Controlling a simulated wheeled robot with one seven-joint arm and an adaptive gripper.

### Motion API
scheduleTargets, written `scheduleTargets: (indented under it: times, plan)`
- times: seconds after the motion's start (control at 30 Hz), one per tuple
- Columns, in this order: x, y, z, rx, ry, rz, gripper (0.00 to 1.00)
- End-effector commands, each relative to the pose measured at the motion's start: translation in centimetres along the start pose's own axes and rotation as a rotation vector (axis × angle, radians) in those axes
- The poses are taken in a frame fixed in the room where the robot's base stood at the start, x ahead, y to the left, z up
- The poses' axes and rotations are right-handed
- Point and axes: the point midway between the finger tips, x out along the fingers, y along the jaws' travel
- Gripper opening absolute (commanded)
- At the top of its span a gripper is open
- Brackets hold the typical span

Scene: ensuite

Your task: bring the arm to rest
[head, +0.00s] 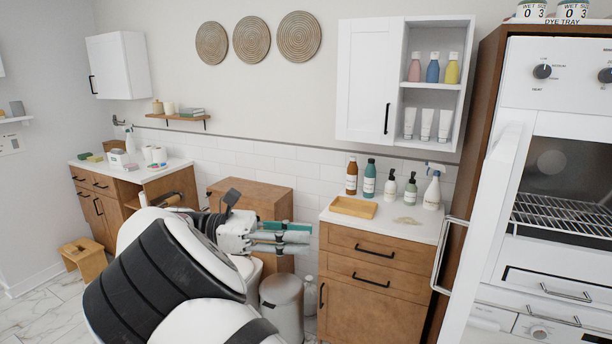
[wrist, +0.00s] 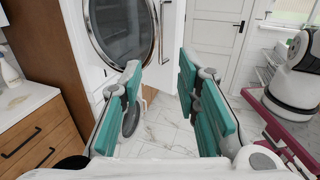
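My gripper (head: 308,237) is held out at the end of my arm in the head view, in front of a brown wooden cabinet (head: 262,203) and left of the bottle counter. In the wrist view my gripper (wrist: 162,72) shows two teal-padded fingers spread wide apart. The space between them is empty, with marble-look floor (wrist: 158,125) beyond. The arm is bent, and its white and black links fill the lower left of the head view. No object is held.
A wooden counter unit (head: 372,290) bears a wooden tray (head: 354,208) and several bottles. A white bin (head: 283,306) stands below my gripper. A tall white appliance (head: 560,110) is at right. A round-doored machine (wrist: 96,75) and white door (wrist: 212,45) show in the wrist view.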

Motion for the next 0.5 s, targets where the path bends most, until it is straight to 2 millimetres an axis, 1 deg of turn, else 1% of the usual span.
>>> scheduleTargets:
  times: [0.07, 0.17, 0.37, 0.5]
  plan:
    - [0.0, 0.0, 0.0, 0.000, 0.000, 0.000, 0.30]
    - [1.0, 0.3, 0.3, 0.002, 0.029, -0.012, 0.30]
    - [3.0, 0.7, 0.6, 0.009, 0.094, -0.035, 0.30]
    - [4.9, 1.0, 0.9, 0.019, 0.155, -0.058, 0.30]
